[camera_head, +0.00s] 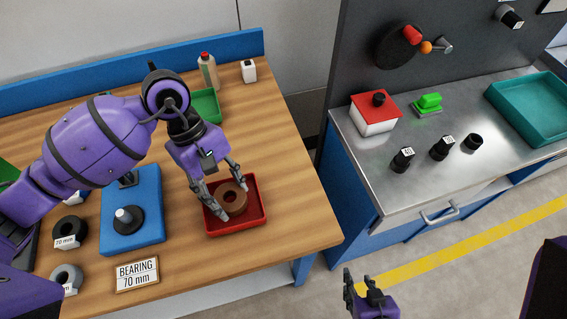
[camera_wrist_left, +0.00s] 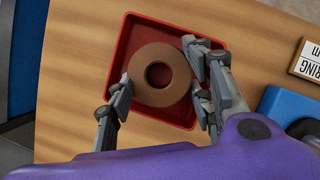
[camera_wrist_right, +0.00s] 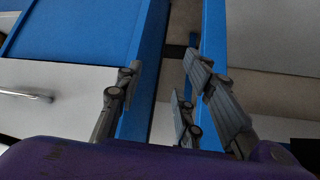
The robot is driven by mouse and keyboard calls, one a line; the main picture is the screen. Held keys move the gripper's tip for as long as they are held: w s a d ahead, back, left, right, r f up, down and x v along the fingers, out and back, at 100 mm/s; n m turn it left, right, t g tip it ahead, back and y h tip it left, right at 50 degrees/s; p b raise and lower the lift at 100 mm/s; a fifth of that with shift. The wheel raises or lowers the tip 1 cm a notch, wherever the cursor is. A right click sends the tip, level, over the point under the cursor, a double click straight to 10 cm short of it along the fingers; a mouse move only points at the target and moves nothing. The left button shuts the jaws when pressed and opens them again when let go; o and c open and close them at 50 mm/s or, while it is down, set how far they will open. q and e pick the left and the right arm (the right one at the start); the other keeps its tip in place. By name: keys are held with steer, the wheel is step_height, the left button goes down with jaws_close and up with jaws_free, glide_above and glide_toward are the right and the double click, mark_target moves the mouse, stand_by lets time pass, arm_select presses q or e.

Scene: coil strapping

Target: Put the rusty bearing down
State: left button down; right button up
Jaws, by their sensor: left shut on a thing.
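The rusty bearing (camera_head: 232,195) is a brown ring inside the red tray (camera_head: 250,222) on the wooden table. My left gripper (camera_head: 228,200) points down into the tray and is shut on the bearing, with fingers on both sides of its rim. In the left wrist view the bearing (camera_wrist_left: 160,75) lies flat between the fingertips (camera_wrist_left: 160,88), within the red tray (camera_wrist_left: 125,60). I cannot tell whether the bearing touches the tray floor. My right gripper (camera_head: 365,284) is empty, with its fingers apart, low over the floor; they also show in the right wrist view (camera_wrist_right: 165,85).
Left of the tray is a blue fixture (camera_head: 148,190) with a post. Grey bearings (camera_head: 68,278) and a "BEARING 70 mm" sign (camera_head: 137,274) lie nearby. A green tray (camera_head: 207,105) and bottle (camera_head: 207,72) stand behind. A metal bench (camera_head: 440,170) is at right.

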mark_target(223, 193)
arm_select(q)
steer(key=shift+f, duration=0.9)
steer(key=shift+s+f, duration=0.15)
steer(key=shift+f, duration=0.2)
steer(key=shift+s+f+b, duration=0.25)
steer(key=shift+f+b, duration=0.25)
steer(key=c, duration=1.2)
jaws_free()
steer(key=shift+o, duration=0.4)
steer(key=shift+w+f, duration=0.1)
steer(key=shift+w, duration=0.1)
arm_select(e)
steer(key=shift+s+d+f, duration=0.1)
steer(key=shift+d+f, duration=0.15)
steer(key=shift+f, duration=0.2)
steer(key=shift+r, duration=0.1)
